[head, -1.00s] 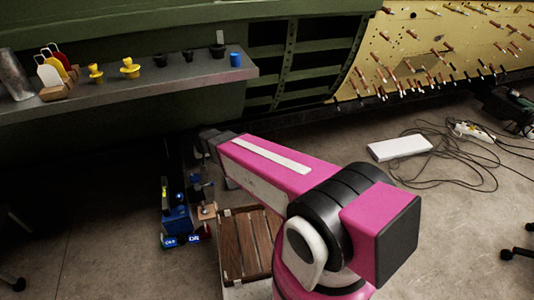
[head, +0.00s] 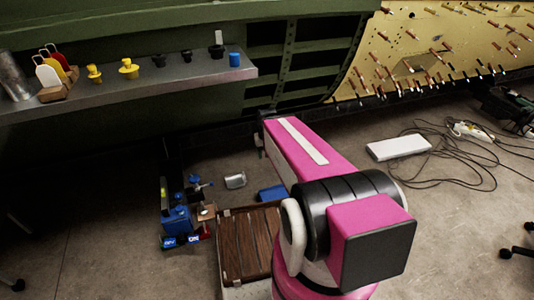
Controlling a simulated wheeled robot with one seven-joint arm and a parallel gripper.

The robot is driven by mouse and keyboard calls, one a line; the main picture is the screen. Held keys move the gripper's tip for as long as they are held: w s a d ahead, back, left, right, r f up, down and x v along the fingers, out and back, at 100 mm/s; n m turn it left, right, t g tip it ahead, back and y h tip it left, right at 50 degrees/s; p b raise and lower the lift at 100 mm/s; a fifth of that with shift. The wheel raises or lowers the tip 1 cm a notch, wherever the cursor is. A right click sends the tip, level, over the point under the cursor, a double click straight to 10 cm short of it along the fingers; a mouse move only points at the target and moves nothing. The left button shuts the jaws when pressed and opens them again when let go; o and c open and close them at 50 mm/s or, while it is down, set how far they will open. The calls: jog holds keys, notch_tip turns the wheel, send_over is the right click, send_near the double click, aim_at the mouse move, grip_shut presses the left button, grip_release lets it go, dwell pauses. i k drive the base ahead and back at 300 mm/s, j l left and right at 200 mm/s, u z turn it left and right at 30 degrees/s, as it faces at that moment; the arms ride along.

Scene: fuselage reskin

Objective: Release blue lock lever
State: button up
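A blue lever-like part (head: 198,182) stands by the floor left of my arm, near the dark upright under the shelf. Just below it is a blue block (head: 177,220) with small blue labels at its foot; one appears to read ON. I cannot tell for certain which blue part is the lock lever. My pink arm reaches forward, right of these parts and apart from them. Its far end is near the base of the green fuselage (head: 305,60). My gripper's fingers are hidden behind the arm, so their opening does not show.
A grey shelf (head: 130,92) with yellow and black plugs, a blue cup (head: 235,59) and tags overhangs the lever area. A wooden slatted crate (head: 246,245) stands in front. A grey metal piece (head: 235,181) and a blue piece (head: 272,193) lie on the floor. Cables (head: 455,160) lie right.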

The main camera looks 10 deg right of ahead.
aim_at(211, 185)
jog(key=l+u, duration=0.15)
jog(key=l, duration=0.3)
jog(key=l+u, duration=0.1)
jog(key=l, duration=0.4)
jog(key=l+u, duration=0.15)
jog(key=l, duration=0.3)
jog(key=k+l+u, duration=0.1)
jog(key=l, duration=0.35)
jog(key=k+l+u, duration=0.15)
jog(key=l, duration=0.3)
jog(key=k+l+u, duration=0.15)
jog(key=l, duration=0.35)
jog(key=l+u, duration=0.1)
jog(key=l, duration=0.5)
jog(key=i, duration=0.4)
jog(key=j+u, duration=0.05)
